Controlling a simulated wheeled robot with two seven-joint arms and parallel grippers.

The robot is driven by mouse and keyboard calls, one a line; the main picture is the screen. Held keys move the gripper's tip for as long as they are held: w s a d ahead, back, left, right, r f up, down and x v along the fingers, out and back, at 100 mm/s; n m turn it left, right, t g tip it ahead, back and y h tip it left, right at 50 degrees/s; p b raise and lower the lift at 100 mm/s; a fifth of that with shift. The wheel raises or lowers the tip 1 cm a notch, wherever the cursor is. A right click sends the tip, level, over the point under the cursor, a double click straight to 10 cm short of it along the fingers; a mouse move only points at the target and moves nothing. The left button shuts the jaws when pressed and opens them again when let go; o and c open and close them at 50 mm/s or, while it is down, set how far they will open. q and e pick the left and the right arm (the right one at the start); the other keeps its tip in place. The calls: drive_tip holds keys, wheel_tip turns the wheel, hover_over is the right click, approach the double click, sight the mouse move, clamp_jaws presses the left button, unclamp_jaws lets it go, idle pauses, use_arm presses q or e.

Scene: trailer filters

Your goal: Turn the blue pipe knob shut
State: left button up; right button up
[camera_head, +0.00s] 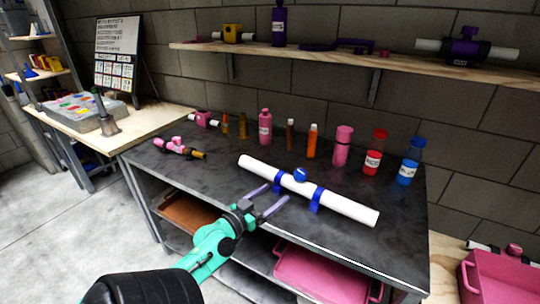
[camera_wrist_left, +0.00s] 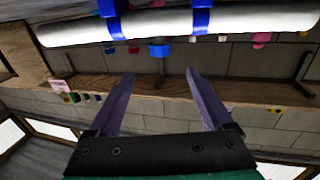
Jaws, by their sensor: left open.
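The blue knob (camera_head: 300,174) sits on a long white pipe (camera_head: 345,204), between two blue clamps, on the dark workbench. In the left wrist view the white pipe (camera_wrist_left: 260,20) crosses the top, and the blue knob (camera_wrist_left: 160,50) shows just below it, between the clamps. My left gripper (camera_head: 278,193) is open and empty, at the near side of the pipe, short of the knob. In the wrist view its two fingers (camera_wrist_left: 160,74) are spread, with the knob roughly centred beyond the gap. My right gripper is out of view.
Several bottles stand along the back of the bench, including a pink one (camera_head: 265,127) and a blue-labelled one (camera_head: 407,168). A pink valve piece (camera_head: 178,146) lies at the left. A shelf (camera_head: 340,62) runs above. A pink bin (camera_head: 318,280) is below.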

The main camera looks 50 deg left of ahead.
use_arm(q)
drive_tip(key=shift+s, duration=0.25)
drive_tip(key=m+g+y+b, duration=0.55)
drive_tip(key=m+y, duration=0.65)
drive_tip(key=m, duration=1.5)
approach(300, 169)
drive_tip(key=shift+g, duration=0.45)
drive_tip(key=p+x, duration=0.1)
drive_tip(key=x, duration=1)
drive_tip(key=shift+w+a+r+p, duration=0.1)
drive_tip(key=shift+w+p, duration=0.2)
drive_tip(key=shift+p, duration=0.05)
